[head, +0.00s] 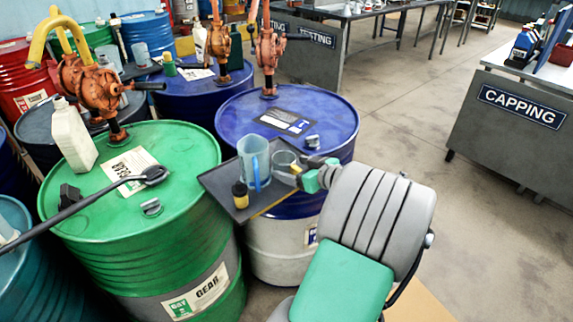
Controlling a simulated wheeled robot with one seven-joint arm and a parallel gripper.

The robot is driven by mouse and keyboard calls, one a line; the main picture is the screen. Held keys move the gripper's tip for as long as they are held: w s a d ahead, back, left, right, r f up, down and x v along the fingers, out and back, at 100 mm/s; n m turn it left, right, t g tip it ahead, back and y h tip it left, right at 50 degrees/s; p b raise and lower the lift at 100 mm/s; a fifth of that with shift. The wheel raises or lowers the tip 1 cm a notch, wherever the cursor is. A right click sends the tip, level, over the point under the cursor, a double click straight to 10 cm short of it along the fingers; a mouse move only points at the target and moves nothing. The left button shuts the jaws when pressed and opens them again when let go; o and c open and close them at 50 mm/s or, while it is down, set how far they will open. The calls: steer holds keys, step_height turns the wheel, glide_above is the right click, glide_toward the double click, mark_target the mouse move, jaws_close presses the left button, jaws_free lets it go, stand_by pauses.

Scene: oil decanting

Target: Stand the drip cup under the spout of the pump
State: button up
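A small clear grey cup (284,159), which looks like the drip cup, is at the right side of a dark tray between the green and blue drums. My gripper (291,171) is right at the cup's right side, reaching in from the lower right. Its fingers are small and partly hidden, so I cannot tell whether they grip the cup. Orange hand pumps stand on the drums: one on the green drum (96,88), one on the near blue drum (268,52), one on the blue drum behind (218,42). Which pump is meant is not clear.
A white jerrycan (73,136) and a black brush (110,190) are on the green drum (190,150). Open floor lies right.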

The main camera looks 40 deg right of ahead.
steer(key=shift+r, duration=0.1)
jaws_close()
stand_by(0.7)
